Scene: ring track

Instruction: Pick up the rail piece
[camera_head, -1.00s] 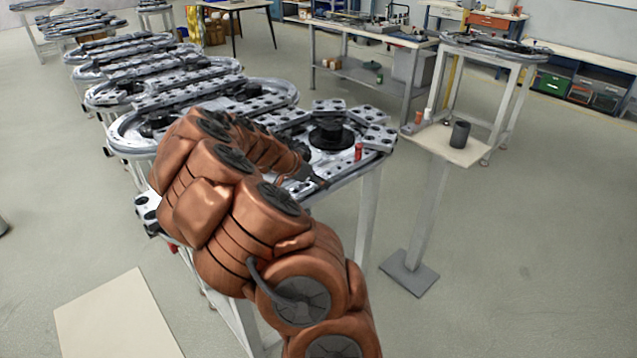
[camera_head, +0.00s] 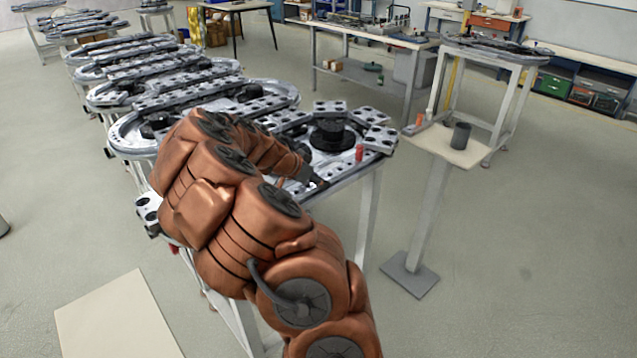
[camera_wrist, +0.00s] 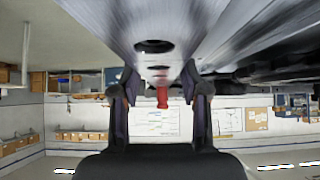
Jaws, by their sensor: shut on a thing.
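The rail piece (camera_wrist: 152,22) is a silver metal bar with dark round holes, seen from close up in the wrist view. My gripper (camera_wrist: 160,75) has one dark finger on each side of it and is shut on it. In the head view my gripper (camera_head: 314,183) is at the near right edge of the ring track table, just beyond my copper arm. The arm hides much of the table's near side there, and I cannot clearly make out the held piece in that view.
A black round hub (camera_head: 332,136) and a red cylinder (camera_head: 359,152) stand on the track table. A small pedestal (camera_head: 448,146) with a dark cup (camera_head: 460,135) stands to the right. More track tables run back at left.

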